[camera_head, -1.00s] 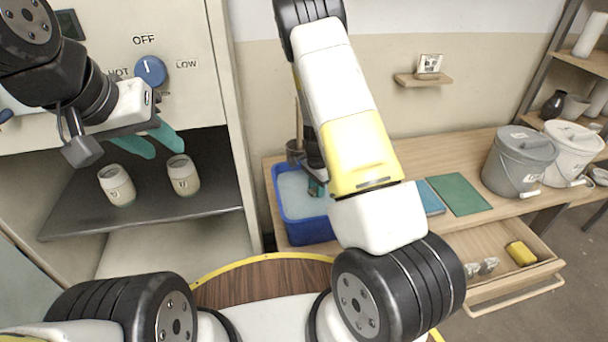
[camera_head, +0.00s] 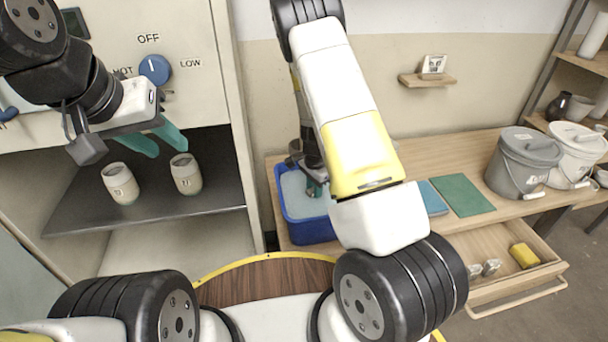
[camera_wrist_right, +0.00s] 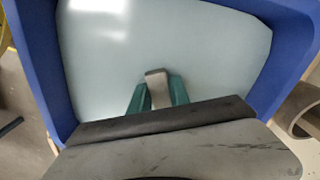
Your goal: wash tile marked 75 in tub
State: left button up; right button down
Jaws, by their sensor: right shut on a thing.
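The blue tub (camera_head: 305,229) stands at the left end of the wooden bench and holds pale, cloudy water (camera_wrist_right: 165,45). My right gripper (camera_head: 314,190) reaches down into the tub. In the right wrist view its teal fingers (camera_wrist_right: 157,90) are shut on a small grey-beige tile (camera_wrist_right: 156,76), in front of the water surface. No number shows on the tile from here; its lower part is hidden between the fingers. My left gripper (camera_head: 168,149) is empty, its teal fingers apart, in front of the kiln-like cabinet.
Two pale jars (camera_head: 120,184) stand on the cabinet shelf. A teal mat (camera_head: 462,194) and a blue one (camera_head: 432,198) lie on the bench. Lidded buckets (camera_head: 520,165) stand at right. The open drawer (camera_head: 510,276) holds a yellow sponge (camera_head: 524,255) and small grey pieces.

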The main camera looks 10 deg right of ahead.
jog(key=shift+d, duration=0.8)
jog(key=shift+a, duration=0.1)
jog(key=shift+a, duration=1.15)
jog(key=shift+d, duration=1.2)
jog(key=shift+a, duration=0.15)
jog(key=shift+a, duration=1.05)
